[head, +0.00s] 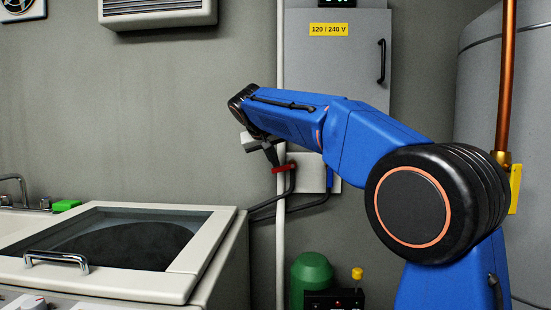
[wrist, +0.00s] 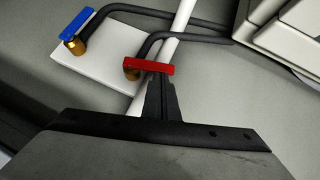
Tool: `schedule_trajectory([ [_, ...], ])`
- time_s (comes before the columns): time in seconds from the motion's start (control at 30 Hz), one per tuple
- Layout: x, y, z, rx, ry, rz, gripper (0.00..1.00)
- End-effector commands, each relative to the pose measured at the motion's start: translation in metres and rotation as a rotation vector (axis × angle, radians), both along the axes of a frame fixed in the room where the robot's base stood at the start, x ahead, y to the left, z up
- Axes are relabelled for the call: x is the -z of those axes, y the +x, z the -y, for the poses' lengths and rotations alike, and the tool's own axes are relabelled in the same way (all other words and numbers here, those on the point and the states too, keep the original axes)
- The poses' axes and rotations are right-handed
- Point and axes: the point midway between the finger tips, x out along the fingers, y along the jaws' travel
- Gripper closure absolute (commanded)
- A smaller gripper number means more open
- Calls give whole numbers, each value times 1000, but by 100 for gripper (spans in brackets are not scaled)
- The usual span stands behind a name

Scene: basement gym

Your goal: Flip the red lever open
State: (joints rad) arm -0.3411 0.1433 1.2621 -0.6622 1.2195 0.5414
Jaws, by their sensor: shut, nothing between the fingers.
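The red lever (head: 284,168) sits on a brass valve at a pale wall plate (head: 312,173), left of my blue arm. In the wrist view the red lever (wrist: 149,66) lies nearly level across the picture, above its brass valve (wrist: 131,73). My gripper (head: 271,156) is at the lever's left in the head view. In the wrist view my gripper's black fingers (wrist: 160,84) are together and empty, with their tips at the lever's lower edge. I cannot tell whether they touch it.
A blue lever (wrist: 78,24) on a second brass valve is beside the red one. Black hoses (wrist: 190,37) run from the valves past a white vertical pipe (head: 281,230). A top-lid washer (head: 222,240) stands at left. A grey electrical cabinet (head: 345,70) hangs above.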

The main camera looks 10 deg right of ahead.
Motion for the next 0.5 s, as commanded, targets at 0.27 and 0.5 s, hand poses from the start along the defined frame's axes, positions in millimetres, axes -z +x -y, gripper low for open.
schedule_trajectory([
  [0.27,19,2,-6,-2,-258,-71,100],
  [0.5,35,1,-5,-2,-480,-132,100],
])
